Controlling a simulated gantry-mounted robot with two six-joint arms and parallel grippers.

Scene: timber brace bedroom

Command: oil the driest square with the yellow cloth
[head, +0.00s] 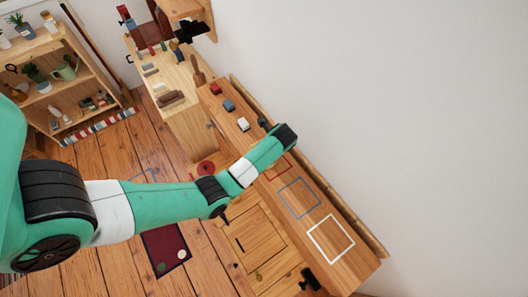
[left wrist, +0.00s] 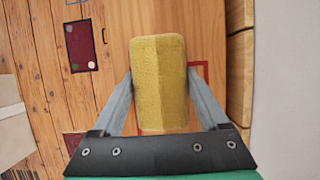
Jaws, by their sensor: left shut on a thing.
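My left gripper (left wrist: 160,82) is shut on the yellow cloth (left wrist: 160,85), a thick pad with its sides between the two fingers. In the head view my left arm reaches over the bench, and its fingers and the cloth are hidden. Three outlined squares lie in a row on the bench top: a red square (head: 288,172), partly hidden by my arm, a blue square (head: 317,207) and a white square (head: 345,235). A corner of the red outline shows beside the cloth in the left wrist view (left wrist: 206,72). I cannot tell which square is driest. My right gripper is not in view.
Small red (head: 216,88), blue (head: 228,105) and white (head: 243,124) blocks sit farther up the bench (head: 350,270). A wall runs along its right side. A lighter worktable (head: 190,120) and an open shelf (head: 75,75) stand beyond. The bench around the white square is clear.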

